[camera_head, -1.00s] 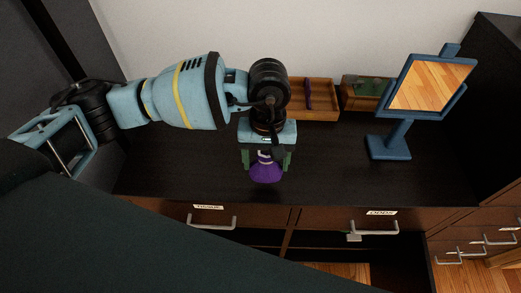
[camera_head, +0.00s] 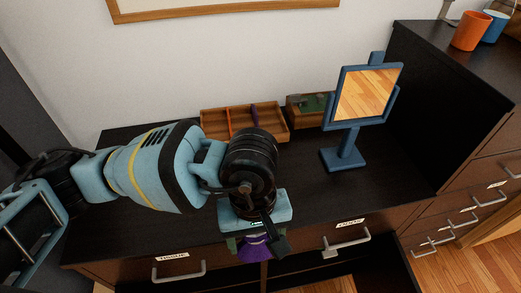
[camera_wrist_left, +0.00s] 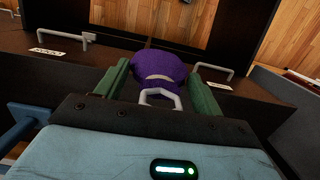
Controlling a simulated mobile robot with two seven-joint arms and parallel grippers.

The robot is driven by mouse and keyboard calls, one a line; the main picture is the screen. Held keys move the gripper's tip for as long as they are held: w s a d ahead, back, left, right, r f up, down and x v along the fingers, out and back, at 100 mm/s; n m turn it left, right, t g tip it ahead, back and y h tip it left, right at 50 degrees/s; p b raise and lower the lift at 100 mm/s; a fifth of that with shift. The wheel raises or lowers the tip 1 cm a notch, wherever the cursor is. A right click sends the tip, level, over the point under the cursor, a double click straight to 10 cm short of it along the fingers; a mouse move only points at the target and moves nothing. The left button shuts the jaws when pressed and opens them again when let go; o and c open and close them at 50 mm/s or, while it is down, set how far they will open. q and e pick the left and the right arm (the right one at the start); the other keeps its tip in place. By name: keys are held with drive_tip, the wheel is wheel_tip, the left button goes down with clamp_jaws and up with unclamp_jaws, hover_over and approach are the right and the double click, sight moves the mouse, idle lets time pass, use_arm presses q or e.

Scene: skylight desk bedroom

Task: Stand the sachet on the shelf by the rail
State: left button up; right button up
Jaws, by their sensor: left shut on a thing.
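The purple sachet (camera_head: 254,247) hangs below my left gripper (camera_head: 252,240), at the front edge of the dark dresser top. In the left wrist view the sachet (camera_wrist_left: 160,64) is a rounded purple bag with a pale band and a grey loop at its near end. It lies between the two green fingers of my left gripper (camera_wrist_left: 160,95), which is shut on it. In the head view the gripper and wrist hide much of the sachet. I cannot make out the shelf or its rail clearly. My right gripper is not in view.
A blue stand mirror (camera_head: 345,150), a wooden divided tray (camera_head: 215,124) and a wooden box (camera_head: 297,112) stand on the dresser top (camera_head: 300,185). Labelled drawers with grey handles (camera_head: 347,241) line the front. An orange cup (camera_head: 471,31) and a blue cup (camera_head: 495,27) stand far right.

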use_arm(q)
drive_tip(key=shift+a, duration=0.1)
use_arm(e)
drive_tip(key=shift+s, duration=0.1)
use_arm(q)
drive_tip(key=w+a+r+m+p, duration=0.1)
drive_tip(key=a+r+p, duration=0.1)
drive_tip(key=a, duration=0.7)
drive_tip(key=w+a+r+m+p, duration=0.2)
drive_tip(key=a+r+p, duration=0.1)
drive_tip(key=a, duration=0.6)
drive_tip(key=shift+a+r, duration=0.15)
drive_tip(key=shift+r, duration=0.65)
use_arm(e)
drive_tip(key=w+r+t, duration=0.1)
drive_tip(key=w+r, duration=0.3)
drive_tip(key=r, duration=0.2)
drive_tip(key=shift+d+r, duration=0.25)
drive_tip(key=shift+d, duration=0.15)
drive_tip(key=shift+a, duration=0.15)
